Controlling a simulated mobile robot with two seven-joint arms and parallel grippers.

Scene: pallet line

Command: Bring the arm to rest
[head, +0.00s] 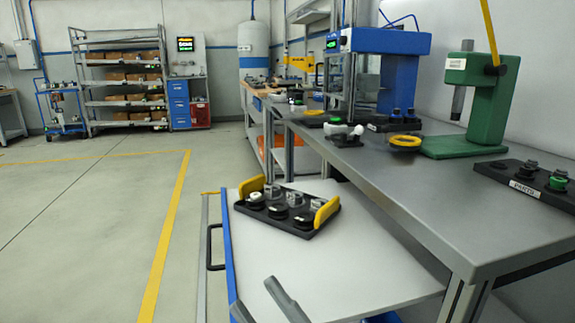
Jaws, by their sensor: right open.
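My right gripper (264,307) shows at the bottom of the head view as two grey fingers standing apart. It is open, and nothing shows between the fingertips. The rest of the right arm is cut off by the lower frame edge. The fingers appear over the near part of a white cart top (370,265). A black pallet (315,229) with yellow end handles lies farther back on that cart, apart from the fingers, and carries several black and grey parts. My left gripper is not in view.
A grey steel bench (440,205) runs along the right. The floor (75,240) at the left is open, with a yellow line.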

